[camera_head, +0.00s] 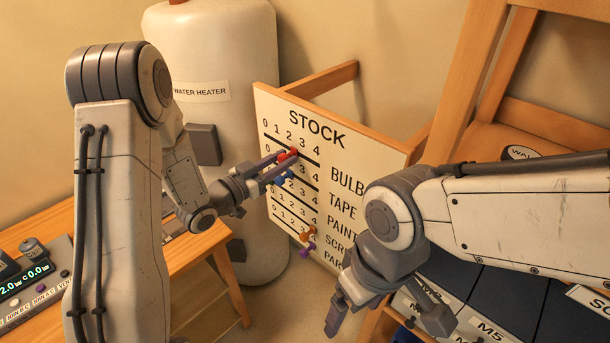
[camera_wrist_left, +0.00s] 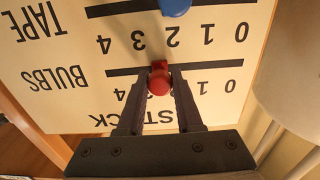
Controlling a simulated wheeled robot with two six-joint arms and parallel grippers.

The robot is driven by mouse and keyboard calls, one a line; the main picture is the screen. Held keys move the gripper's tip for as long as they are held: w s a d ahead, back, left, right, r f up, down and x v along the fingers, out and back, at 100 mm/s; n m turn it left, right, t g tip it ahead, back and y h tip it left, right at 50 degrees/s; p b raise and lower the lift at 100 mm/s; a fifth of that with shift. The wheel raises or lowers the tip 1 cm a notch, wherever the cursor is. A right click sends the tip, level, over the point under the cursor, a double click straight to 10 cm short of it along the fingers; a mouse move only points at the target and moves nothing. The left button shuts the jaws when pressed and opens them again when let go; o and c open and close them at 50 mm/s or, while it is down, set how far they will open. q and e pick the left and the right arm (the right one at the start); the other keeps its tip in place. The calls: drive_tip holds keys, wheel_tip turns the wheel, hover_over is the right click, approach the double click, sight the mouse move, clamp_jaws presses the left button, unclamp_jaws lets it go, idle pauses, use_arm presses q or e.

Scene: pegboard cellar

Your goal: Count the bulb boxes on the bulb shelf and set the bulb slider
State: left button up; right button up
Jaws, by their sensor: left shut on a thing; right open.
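The STOCK board (camera_head: 318,145) has rows for bulbs, tape, paint and more, each numbered 0 to 4. My left gripper (camera_head: 280,166) is shut on the red slider knob (camera_head: 290,153) of the bulbs row. In the left wrist view the board is upside down, and the red knob (camera_wrist_left: 159,80) sits between the gripper's fingertips (camera_wrist_left: 159,88). The knob stands around 2 to 3; it and the fingers hide those digits. My right gripper (camera_head: 387,316) is open and empty at the lower right. No bulb boxes can be made out.
A blue knob (camera_head: 282,178) is just below the red one. Orange (camera_head: 305,236) and purple (camera_head: 307,249) knobs are lower down. A white water heater (camera_head: 225,75) stands behind. A wooden bench (camera_head: 190,250) is left; a wooden chair-like frame (camera_head: 480,70) and dark bins (camera_head: 510,300) are right.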

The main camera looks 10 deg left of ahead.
use_arm(q)
drive_tip(key=shift+s+d+b, duration=0.45)
drive_tip(key=shift+s+d, duration=0.55)
drive_tip(key=shift+d, duration=0.3)
drive_tip(key=shift+s+d+b, duration=0.4)
drive_tip(key=shift+s+d, duration=0.6)
drive_tip(key=shift+d, duration=0.25)
drive_tip(key=o, duration=1.4)
drive_tip(key=shift+s+a, duration=0.15)
drive_tip(key=shift+a, duration=0.05)
drive_tip(key=shift+a+r+p, duration=0.1)
drive_tip(key=shift+r+p, duration=0.05)
drive_tip(key=shift+p, duration=0.35)
drive_tip(key=shift+s+a+p, duration=0.25)
drive_tip(key=shift+p, duration=0.75)
drive_tip(key=p+v, duration=0.8)
drive_tip(key=shift+p, duration=0.4)
